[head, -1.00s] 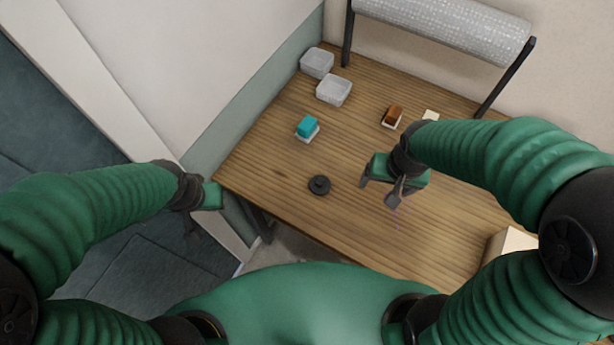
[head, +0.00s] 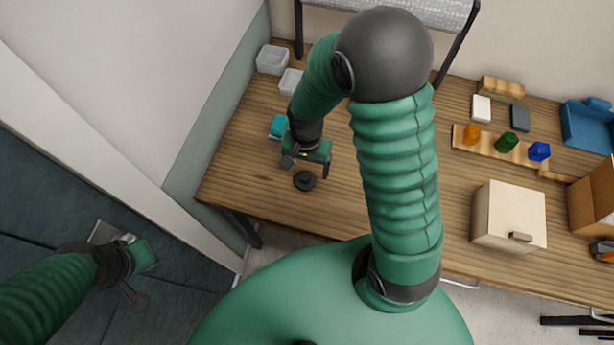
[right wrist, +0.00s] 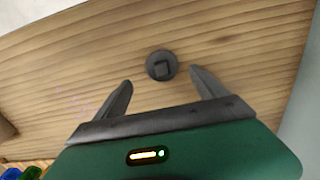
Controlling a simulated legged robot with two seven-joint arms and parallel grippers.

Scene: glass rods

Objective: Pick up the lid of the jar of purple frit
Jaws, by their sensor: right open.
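A dark round disc with a small square knob, like a lid (head: 304,181), lies flat on the wooden table near its front left edge. It also shows in the right wrist view (right wrist: 161,65), just beyond the fingertips and roughly centred between them. My right gripper (head: 308,166) is open and empty, just behind the lid in the head view; its fingers also show in the right wrist view (right wrist: 161,79). I cannot make out a jar of purple frit; only faint purple specks show in the right wrist view. My left gripper (head: 131,272) hangs off the table's left side, its jaws unclear.
A teal block (head: 278,125) and clear tubs (head: 272,59) stand behind my right gripper. A strip holds orange (head: 472,133), green (head: 506,142) and blue (head: 539,151) pieces. A pale box (head: 508,215) stands at the right front.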

